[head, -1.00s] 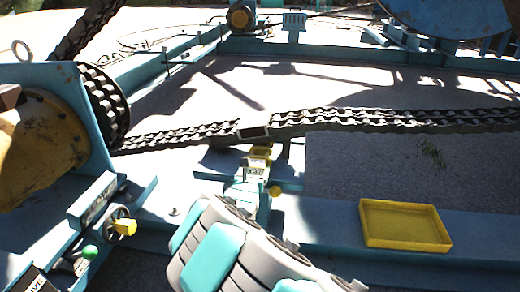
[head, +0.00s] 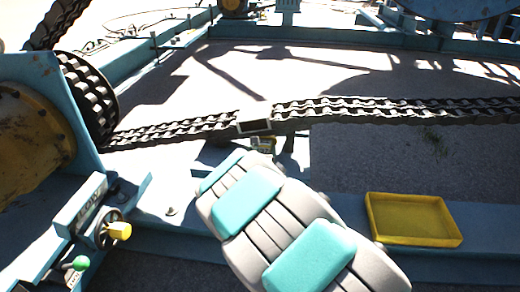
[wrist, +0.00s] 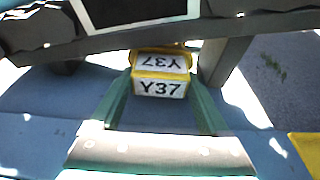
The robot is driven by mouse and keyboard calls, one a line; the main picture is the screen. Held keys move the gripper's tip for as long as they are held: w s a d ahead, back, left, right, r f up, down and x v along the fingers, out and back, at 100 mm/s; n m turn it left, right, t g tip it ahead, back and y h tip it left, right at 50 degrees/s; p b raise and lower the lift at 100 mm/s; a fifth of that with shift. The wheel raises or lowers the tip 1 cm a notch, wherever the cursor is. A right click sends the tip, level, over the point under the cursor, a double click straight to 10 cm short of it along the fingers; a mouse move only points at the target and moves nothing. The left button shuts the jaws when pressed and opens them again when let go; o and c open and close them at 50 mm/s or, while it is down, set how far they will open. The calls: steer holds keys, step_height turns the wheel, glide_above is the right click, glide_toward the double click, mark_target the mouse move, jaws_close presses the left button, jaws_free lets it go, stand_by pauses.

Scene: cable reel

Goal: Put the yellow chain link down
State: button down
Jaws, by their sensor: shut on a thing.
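The yellow chain link (wrist: 161,72) with white "Y37" labels sits between the two teal fingers of my gripper (wrist: 163,98) in the wrist view. The fingers are shut on it. In the head view the link (head: 263,143) shows only in part, just below the framed gap (head: 254,126) in the dark chain (head: 345,108). My own arm hides the gripper there. In the wrist view the pale-edged dark frame (wrist: 135,12) lies just beyond the link. I cannot tell whether they touch.
An empty yellow tray (head: 412,218) sits on the blue ledge at right. A sprocket drum (head: 88,95) carries the chain at left. Chain supports flank the link.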

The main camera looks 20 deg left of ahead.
steer(key=shift+f+b, duration=0.3)
steer(key=shift+b, duration=0.1)
steer(key=shift+f+b, duration=0.3)
steer(key=shift+b, duration=0.05)
